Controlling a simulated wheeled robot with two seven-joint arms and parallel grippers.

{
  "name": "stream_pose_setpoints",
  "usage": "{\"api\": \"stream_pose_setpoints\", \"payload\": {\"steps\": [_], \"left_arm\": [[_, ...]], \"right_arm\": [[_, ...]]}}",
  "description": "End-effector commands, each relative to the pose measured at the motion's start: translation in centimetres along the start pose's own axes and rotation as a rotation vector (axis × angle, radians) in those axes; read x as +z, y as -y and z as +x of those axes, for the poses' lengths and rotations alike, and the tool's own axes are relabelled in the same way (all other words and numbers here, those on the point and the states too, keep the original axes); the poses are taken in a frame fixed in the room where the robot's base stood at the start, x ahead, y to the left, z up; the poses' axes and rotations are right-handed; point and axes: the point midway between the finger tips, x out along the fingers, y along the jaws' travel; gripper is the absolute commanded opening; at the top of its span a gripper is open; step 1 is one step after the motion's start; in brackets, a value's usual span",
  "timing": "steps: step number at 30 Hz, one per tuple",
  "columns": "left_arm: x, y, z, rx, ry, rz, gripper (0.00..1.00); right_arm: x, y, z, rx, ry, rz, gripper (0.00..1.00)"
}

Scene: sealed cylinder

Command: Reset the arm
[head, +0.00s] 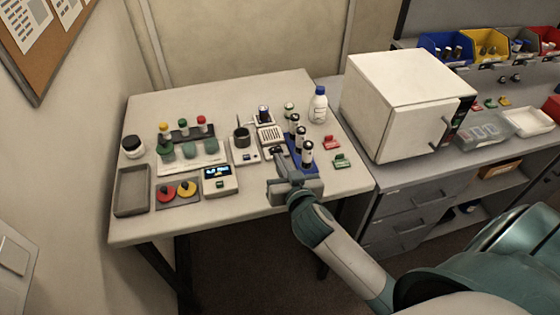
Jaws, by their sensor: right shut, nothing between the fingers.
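My right arm comes in from the lower right, and its gripper (283,168) is over the front right part of the white table (250,222). The gripper is shut with nothing seen between its fingers. It is just left of a blue rack (312,171) that holds several dark cylinders with white bands (307,152). The gripper partly hides the rack's near left side. My left gripper is not in the head view.
A display device (220,181), a grey tray (132,190) and a white-and-blue bottle (318,105) are on the table. A white box-shaped machine (395,100) stands on the right-hand counter.

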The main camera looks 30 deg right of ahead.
Motion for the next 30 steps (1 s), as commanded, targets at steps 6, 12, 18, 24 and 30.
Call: {"api": "stream_pose_setpoints", "payload": {"steps": [6,12,18,24,30], "left_arm": [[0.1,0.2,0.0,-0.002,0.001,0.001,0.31],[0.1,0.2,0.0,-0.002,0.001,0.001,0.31],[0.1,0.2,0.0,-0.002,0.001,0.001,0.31],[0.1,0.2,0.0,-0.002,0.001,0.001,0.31],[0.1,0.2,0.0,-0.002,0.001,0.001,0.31]], "right_arm": [[0.0,0.0,0.0,0.000,0.000,0.000,0.00],[1.0,-0.3,-0.5,0.010,0.032,-0.009,0.00],[5.9,-1.8,-3.8,0.048,0.207,-0.069,0.00],[13.6,-3.5,-10.9,0.042,0.523,-0.190,0.00],[18.1,-3.9,-16.9,-0.023,0.745,-0.284,0.00]]}}
